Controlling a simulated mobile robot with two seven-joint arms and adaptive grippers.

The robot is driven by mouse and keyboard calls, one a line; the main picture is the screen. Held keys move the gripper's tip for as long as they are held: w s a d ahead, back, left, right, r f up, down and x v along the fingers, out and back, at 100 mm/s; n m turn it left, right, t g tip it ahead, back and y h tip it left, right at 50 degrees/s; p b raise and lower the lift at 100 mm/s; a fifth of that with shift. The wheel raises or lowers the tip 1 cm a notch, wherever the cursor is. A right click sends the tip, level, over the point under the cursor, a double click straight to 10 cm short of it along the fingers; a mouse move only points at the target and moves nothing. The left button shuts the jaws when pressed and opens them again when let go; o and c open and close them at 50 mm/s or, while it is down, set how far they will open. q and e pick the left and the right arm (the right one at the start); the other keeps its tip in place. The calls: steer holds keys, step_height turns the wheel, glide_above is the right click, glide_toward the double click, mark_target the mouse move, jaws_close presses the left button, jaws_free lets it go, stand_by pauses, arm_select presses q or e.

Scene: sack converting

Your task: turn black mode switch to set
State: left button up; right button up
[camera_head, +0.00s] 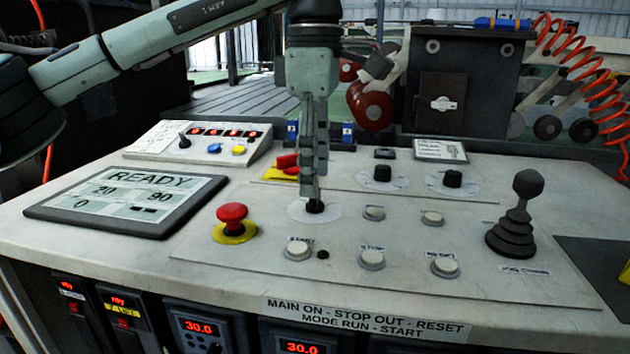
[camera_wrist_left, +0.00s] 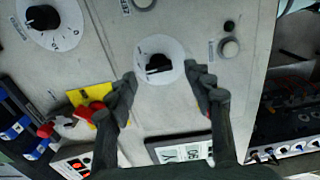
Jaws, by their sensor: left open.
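The black mode switch (camera_head: 315,206) is a small black knob on a round white dial plate, in the middle of the console panel. My left gripper (camera_head: 313,192) points straight down over it and hides most of the knob in the head view. In the left wrist view the knob (camera_wrist_left: 159,65) shows fully, with its white dial around it. My left gripper's fingers (camera_wrist_left: 163,80) are open, one on each side of the dial, with clear gaps to the knob. The dial's lettering is too small to read. My right gripper is in neither view.
A red mushroom button (camera_head: 233,216) stands left of the dial. Pale push buttons (camera_head: 372,259) lie in front and to the right. Two black knobs (camera_head: 452,178) and a red-handled switch (camera_head: 287,162) sit behind. A tall black joystick (camera_head: 516,215) rises at right. The screen (camera_head: 127,200) reads READY.

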mark_target(315, 201)
arm_select(q)
steer(key=shift+f, duration=1.25)
steer(key=shift+w, duration=0.1)
steer(key=c, duration=1.2)
